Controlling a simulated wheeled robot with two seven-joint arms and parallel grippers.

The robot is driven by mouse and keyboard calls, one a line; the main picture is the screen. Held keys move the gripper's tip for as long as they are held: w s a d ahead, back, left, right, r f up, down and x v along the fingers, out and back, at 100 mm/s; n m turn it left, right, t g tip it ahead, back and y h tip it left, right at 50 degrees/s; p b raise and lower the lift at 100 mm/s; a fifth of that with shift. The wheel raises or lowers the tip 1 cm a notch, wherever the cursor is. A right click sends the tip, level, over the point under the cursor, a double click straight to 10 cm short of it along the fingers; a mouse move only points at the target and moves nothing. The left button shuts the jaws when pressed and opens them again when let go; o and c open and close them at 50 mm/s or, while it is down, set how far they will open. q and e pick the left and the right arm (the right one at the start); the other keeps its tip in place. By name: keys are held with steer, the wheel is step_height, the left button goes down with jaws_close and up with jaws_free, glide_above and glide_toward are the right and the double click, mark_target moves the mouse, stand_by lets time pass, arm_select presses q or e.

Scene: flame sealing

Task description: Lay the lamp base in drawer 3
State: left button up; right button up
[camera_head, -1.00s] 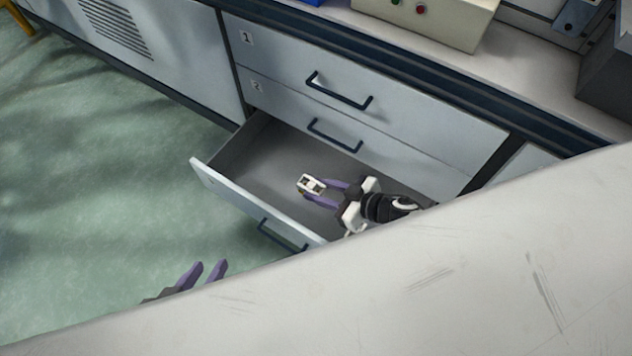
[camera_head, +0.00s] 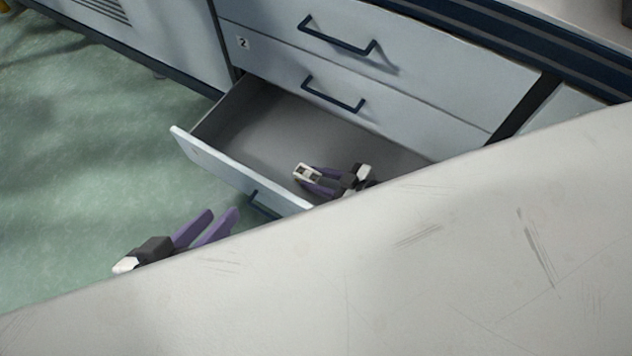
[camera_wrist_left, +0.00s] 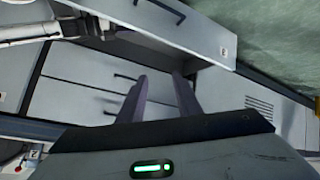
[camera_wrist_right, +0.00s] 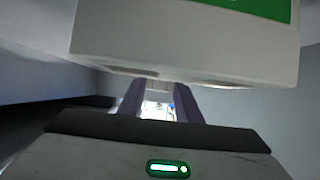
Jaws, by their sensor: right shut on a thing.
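The lamp base (camera_head: 302,171) shows in the head view as a small pale block with a dark opening. My right gripper (camera_head: 315,179) is shut on it and holds it within the outline of the open drawer 3 (camera_head: 262,128). I cannot tell whether it touches the drawer floor.
Closed drawer 2 (camera_head: 285,65) and another closed drawer (camera_head: 400,62) sit above the open one. A large pale scratched surface (camera_head: 400,270) fills the lower front and hides part of the drawer and my arms. The drawer's back left is empty.

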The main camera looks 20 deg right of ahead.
mark_target(318, 180)
arm_select(q)
steer(key=shift+r, duration=0.2)
arm_select(e)
steer(key=shift+f, duration=0.1)
steer(key=shift+f, duration=0.1)
steer(key=shift+f, duration=0.3)
arm_select(q)
steer(key=shift+d+r, duration=0.15)
arm_select(e)
steer(key=o, duration=1.1)
steer(key=shift+r, duration=0.1)
arm_select(q)
steer(key=shift+r, duration=0.1)
